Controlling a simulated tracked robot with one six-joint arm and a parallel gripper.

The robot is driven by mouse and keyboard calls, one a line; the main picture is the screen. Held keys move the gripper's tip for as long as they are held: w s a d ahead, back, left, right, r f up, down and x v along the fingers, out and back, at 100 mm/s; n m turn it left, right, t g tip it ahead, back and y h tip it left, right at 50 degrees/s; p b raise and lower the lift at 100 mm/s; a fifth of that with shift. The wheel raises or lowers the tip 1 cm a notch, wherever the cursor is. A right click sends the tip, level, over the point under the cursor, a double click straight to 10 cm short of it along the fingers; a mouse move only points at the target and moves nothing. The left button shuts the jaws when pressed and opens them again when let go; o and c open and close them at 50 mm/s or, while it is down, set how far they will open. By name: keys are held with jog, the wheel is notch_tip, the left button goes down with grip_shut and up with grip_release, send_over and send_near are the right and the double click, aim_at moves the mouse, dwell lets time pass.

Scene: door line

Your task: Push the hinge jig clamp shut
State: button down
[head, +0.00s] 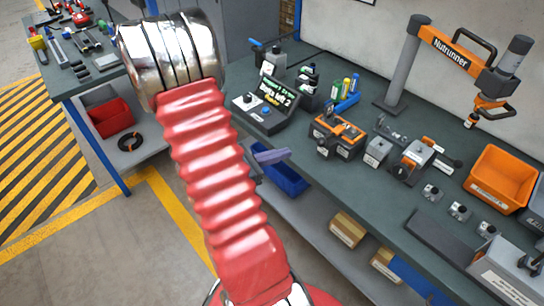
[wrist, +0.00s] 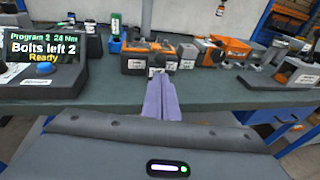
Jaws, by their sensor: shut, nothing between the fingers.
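My gripper (head: 273,156) has purple fingers, closed together and empty, in front of the bench edge in the head view. In the wrist view its fingertips (wrist: 158,78) point at an orange and dark labelled fixture (wrist: 137,62). This fixture (head: 343,132) stands near the bench's front edge, right of my gripper, with a gap between. A grey and orange fixture with a dark round knob (head: 416,157) stands farther right. I cannot tell for sure which one is the hinge jig, nor whether its clamp is open.
A display console (head: 272,103) stands left of the fixtures on the bench (head: 372,205). A small grey block (head: 377,152) sits between the fixtures. The nutrunner arm (head: 450,48) hangs over the right side, near an orange bin (head: 501,178). A blue bin (head: 284,178) is below.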

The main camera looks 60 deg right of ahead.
jog(key=shift+v, duration=1.55)
